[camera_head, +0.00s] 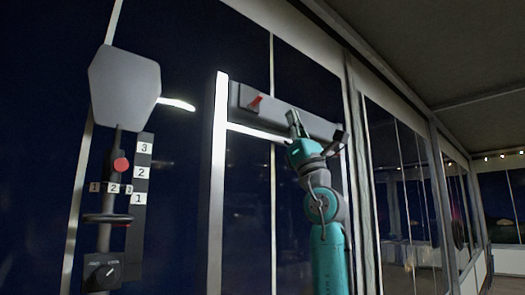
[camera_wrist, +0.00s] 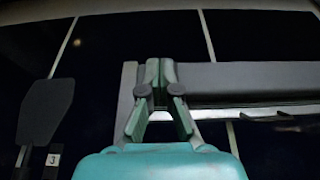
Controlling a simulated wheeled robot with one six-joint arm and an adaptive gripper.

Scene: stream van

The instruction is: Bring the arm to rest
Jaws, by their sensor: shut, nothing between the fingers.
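My arm, teal and grey, rises from the bottom in the head view, right of centre. My gripper (camera_head: 294,118) is at its top end, pointing up in front of the grey bar panel (camera_head: 315,122). In the wrist view my gripper (camera_wrist: 160,68) shows with its fingertips together and nothing between them. The panel (camera_wrist: 250,80) lies behind and to the right of the fingers. I cannot tell whether the fingers touch it.
A red switch (camera_head: 256,102) sits on the panel, left of my gripper. A grey paddle-shaped plate (camera_head: 124,87), a red knob (camera_head: 121,165), number labels (camera_head: 144,172) and a dial (camera_head: 103,273) stand at the left. Windows (camera_head: 400,180) run along the right.

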